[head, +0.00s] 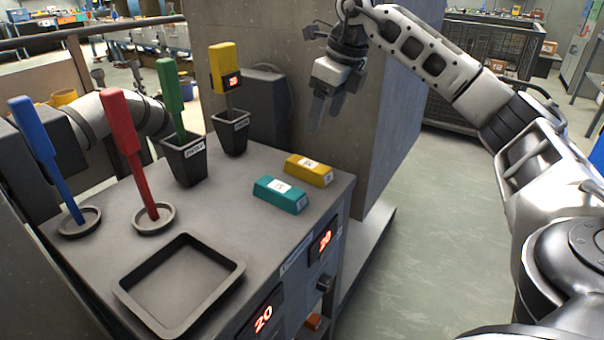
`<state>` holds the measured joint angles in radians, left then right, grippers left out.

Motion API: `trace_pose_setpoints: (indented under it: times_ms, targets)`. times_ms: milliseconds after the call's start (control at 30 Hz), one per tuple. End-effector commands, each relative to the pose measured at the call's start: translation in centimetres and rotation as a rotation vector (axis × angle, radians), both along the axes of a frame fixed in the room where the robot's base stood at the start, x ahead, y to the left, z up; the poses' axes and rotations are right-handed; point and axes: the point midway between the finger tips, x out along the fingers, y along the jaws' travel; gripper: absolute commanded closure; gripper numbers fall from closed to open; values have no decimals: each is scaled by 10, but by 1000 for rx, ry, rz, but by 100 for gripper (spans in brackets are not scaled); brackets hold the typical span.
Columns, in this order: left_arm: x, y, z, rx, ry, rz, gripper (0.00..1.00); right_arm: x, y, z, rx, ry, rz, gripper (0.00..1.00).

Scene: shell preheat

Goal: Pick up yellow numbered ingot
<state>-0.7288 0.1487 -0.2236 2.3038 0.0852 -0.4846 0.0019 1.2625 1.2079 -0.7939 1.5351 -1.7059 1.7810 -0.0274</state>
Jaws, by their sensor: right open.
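The yellow ingot (309,170) lies on the grey table (235,225) near its right edge, with a white label on top. A teal ingot (280,195) lies just in front of it, also labelled; the markings are too small to read surely. My right gripper (328,110) is open and empty, pointing down, above and beyond the yellow ingot and apart from it. My left arm shows at the left behind the tools, but its gripper is not visible.
Blue (40,145) and red (125,140) handled tools stand in round dishes. Green (170,95) and yellow (224,68) ones stand in dark cups. An empty dark tray (180,282) lies at the front. A tall grey block (400,125) rises behind the ingots.

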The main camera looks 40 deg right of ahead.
Motion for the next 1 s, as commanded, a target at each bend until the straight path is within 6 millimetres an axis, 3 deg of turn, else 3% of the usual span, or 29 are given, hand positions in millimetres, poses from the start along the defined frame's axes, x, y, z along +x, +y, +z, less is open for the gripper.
trace_pose_setpoints:
  times_ms: [100,300,567,833,1000]
  targets:
    - [0,0,-5,0,-2,-3,64,7,3,-30,0,5,1,34]
    - [1,-3,-16,0,19,-10,64,17,5,-64,1,3,1,34]
    - [2,-5,-19,-5,23,-14,64,22,8,-83,2,2,3,34]
    - [1,-8,-35,-9,56,-24,64,30,11,-120,3,2,3,34]
    - [4,-9,-36,-7,54,-25,64,32,12,-127,2,-1,2,34]
